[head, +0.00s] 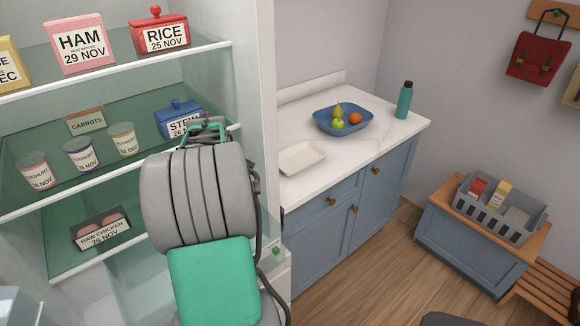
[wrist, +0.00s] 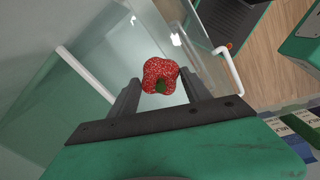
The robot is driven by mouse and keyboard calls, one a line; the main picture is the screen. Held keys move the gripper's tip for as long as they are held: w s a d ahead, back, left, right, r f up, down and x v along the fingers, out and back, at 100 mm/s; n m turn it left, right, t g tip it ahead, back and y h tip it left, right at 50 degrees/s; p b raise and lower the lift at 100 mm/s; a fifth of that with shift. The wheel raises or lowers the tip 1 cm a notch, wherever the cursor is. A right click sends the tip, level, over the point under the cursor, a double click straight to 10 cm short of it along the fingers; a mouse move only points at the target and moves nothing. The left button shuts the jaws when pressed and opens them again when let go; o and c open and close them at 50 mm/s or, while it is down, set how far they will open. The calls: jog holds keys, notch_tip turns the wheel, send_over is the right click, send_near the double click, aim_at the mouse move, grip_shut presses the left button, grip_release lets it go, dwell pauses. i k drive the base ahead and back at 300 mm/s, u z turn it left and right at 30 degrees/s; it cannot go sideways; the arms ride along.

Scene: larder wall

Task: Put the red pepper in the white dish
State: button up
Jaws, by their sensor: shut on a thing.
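The red pepper (wrist: 158,74) is between the two fingers of my gripper (wrist: 161,88) in the wrist view. The gripper is shut on it, and its green stem faces the camera. The white dish (head: 302,157) is a shallow, empty-looking rectangle on the pale counter, right of the fridge, in the head view. In the head view my arm stands in front of the fridge shelves and hides the gripper's fingers and the pepper.
The fridge's glass shelf (head: 150,152) holds yoghurts, a blue stew box (head: 178,120) and other labelled food close to my arm. On the counter (head: 375,140), a blue fruit bowl (head: 343,121) and a teal bottle (head: 404,100) stand behind the dish. The fridge's side wall lies between shelves and counter.

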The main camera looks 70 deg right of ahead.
aim_at(296, 161)
jog(key=k, duration=1)
